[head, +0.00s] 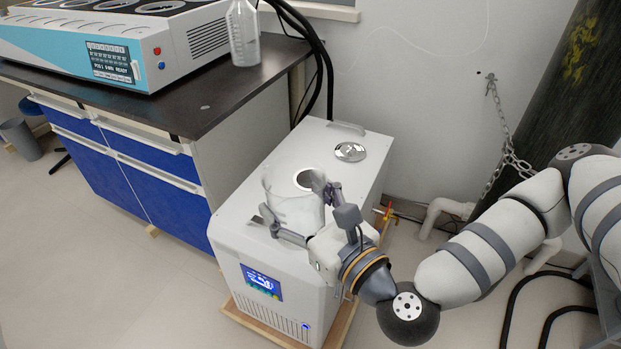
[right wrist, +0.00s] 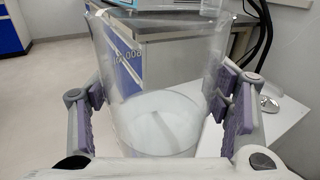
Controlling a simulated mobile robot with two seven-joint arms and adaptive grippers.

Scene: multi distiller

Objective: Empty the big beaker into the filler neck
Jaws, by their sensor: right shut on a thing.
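The big beaker (head: 290,208) is clear glass or plastic. My right gripper (head: 300,204) is shut on it, one finger on each side, above the top of the white chiller box. It looks close to upright. In the right wrist view the beaker (right wrist: 160,75) stands between the purple pads, with a pale, whitish area low inside; I cannot tell how much liquid it holds. The filler neck (head: 308,181) is a round ringed opening in the box top, just behind the beaker and partly covered by it. My left gripper is not in view.
The white box (head: 245,235) has a round silver lid (head: 350,152) lying on top at the back and a small screen on its front. A dark counter (head: 190,105) at left bears a clear bottle (head: 243,35) and a multi-place distiller (head: 120,45). A chain (head: 505,135) hangs at right.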

